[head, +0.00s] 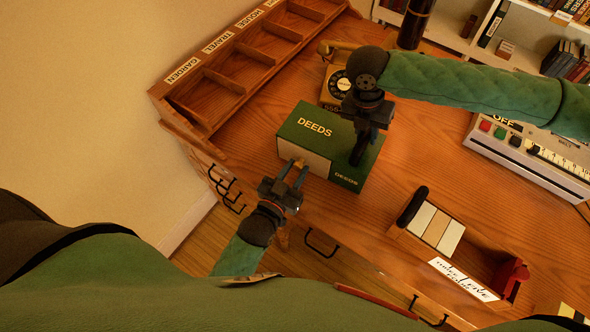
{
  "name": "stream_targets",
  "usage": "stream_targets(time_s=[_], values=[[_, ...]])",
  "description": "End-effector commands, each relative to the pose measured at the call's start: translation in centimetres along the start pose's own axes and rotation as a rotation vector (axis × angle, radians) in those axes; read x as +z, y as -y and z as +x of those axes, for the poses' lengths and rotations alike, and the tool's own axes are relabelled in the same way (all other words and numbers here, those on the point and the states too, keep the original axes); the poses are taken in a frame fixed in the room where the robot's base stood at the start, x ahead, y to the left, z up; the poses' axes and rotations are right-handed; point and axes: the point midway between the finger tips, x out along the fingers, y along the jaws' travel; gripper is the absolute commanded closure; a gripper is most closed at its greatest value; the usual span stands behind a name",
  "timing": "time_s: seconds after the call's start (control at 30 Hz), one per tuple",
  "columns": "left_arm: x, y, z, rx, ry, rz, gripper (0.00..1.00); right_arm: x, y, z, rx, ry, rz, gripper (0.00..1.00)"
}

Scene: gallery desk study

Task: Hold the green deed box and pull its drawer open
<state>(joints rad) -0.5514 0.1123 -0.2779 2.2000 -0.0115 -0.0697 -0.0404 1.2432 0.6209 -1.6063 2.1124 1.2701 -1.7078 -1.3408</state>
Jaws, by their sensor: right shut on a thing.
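The green deed box (310,121), lettered DEEDS, sits on the wooden desk in the head view. Its pale drawer front (312,164) faces the lower left and looks flush with the box. A small brass-coloured knob (300,161) shows on that front. My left gripper (294,172) is at the drawer front, its two fingers apart on either side of the knob. I cannot tell whether they touch it. My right gripper (358,153) comes down from above and is shut on the deed box near its right end, hiding part of the box there.
A telephone (336,84) stands behind the box. A labelled wooden pigeonhole rack (235,65) lines the desk's left edge. A wooden tray (459,280) with pale blocks lies at the lower right, and a keyed machine (530,160) at the right. Desk between box and machine is clear.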

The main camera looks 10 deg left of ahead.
Motion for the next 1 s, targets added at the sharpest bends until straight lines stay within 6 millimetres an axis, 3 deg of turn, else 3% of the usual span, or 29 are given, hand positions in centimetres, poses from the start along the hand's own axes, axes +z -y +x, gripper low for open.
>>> stream_targets(time_s=[0.23,0.7,1.0], values=[[0.1,0.0,-0.7,0.0,0.002,0.0,1.0,0.0,0.0,0.0,0.0,0.0,0.0,0.97],[0.2,0.0,-7.7,0.0,0.004,0.0,1.0,0.0,0.0,0.0,0.0,0.0,0.0,0.97],[0.1,0.0,-9.0,0.0,0.001,0.001,1.0,0.1,0.0,0.0,0.0,0.001,0.001,0.96]])
